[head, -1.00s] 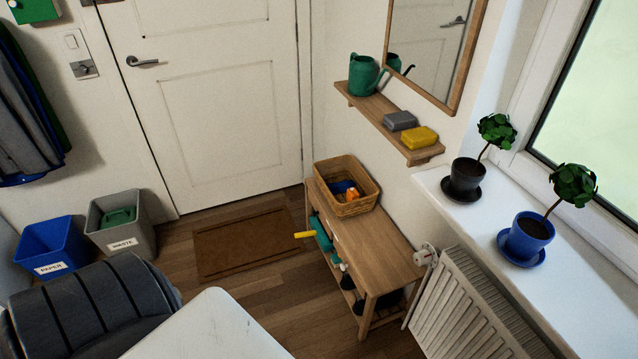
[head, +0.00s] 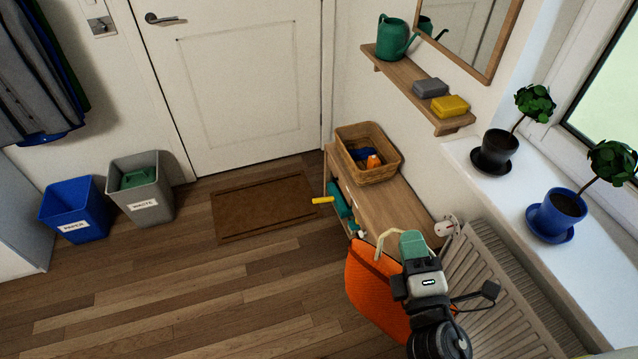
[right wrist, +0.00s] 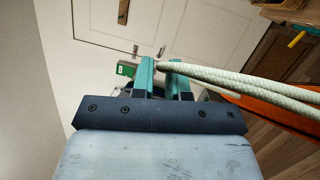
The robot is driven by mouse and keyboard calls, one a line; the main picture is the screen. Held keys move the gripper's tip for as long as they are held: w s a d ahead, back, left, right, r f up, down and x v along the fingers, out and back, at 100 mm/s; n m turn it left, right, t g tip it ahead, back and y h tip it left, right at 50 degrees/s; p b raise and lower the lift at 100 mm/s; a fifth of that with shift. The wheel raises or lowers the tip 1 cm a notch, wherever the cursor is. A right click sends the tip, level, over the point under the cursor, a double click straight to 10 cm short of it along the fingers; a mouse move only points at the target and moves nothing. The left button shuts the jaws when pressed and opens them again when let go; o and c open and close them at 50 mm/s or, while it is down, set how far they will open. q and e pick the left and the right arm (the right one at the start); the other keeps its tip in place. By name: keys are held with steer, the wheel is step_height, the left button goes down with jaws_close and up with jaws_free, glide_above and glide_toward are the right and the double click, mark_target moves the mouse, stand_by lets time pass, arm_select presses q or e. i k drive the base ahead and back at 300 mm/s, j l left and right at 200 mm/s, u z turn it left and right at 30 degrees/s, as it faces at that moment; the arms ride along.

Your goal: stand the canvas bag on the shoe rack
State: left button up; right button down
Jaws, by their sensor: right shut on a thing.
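The orange canvas bag (head: 372,289) hangs from my right gripper (head: 411,244) in the head view, in front of the near end of the shoe rack. My right gripper is shut on its cream handles (right wrist: 225,80), which run off to the right in the right wrist view. The orange cloth (right wrist: 275,112) shows below them. The arm hides part of the bag. The wooden shoe rack (head: 385,202) stands against the wall, and its near part is hidden by the bag and gripper. My left gripper is not in view.
A wicker basket (head: 352,140) occupies the far end of the rack top; the middle of the top is clear. A teal thing with a yellow end (head: 335,200) sticks out from the rack's left side. A radiator (head: 490,275) stands right of the rack. A wall shelf (head: 405,85) is above.

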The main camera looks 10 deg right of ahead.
mark_target(373, 216)
steer(key=i+l+u, duration=0.15)
steer(key=l+u, duration=0.75)
steer(key=l, duration=0.4)
steer(key=i+l, duration=0.1)
steer(key=l, duration=0.35)
